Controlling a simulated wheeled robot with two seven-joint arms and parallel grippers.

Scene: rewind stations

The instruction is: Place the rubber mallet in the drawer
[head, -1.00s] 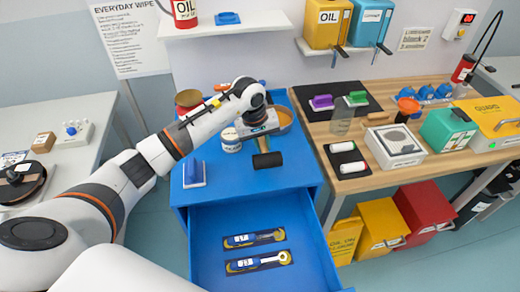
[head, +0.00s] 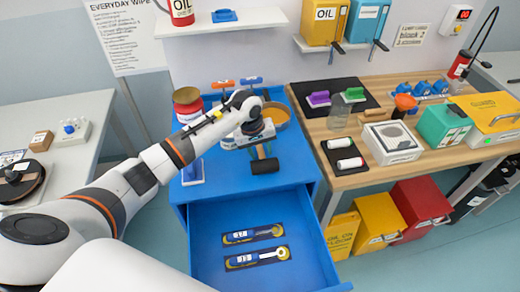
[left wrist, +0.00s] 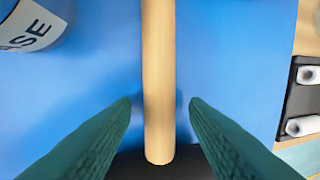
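The rubber mallet has a black head (head: 265,166) and a pale wooden handle (left wrist: 158,80). It lies on the blue cabinet top, with its head toward the drawer. My left gripper (head: 258,149) is over the handle. In the left wrist view its green fingers (left wrist: 160,108) stand open on either side of the handle, with a gap on both sides. The black head shows at the bottom there, partly hidden by the fingers. The blue drawer (head: 205,268) below is pulled open and holds two wrenches (head: 255,258) in dark inlays. My right gripper is out of view.
A wooden bench (head: 350,185) with a black tray of white rollers (head: 345,155) adjoins on the right.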

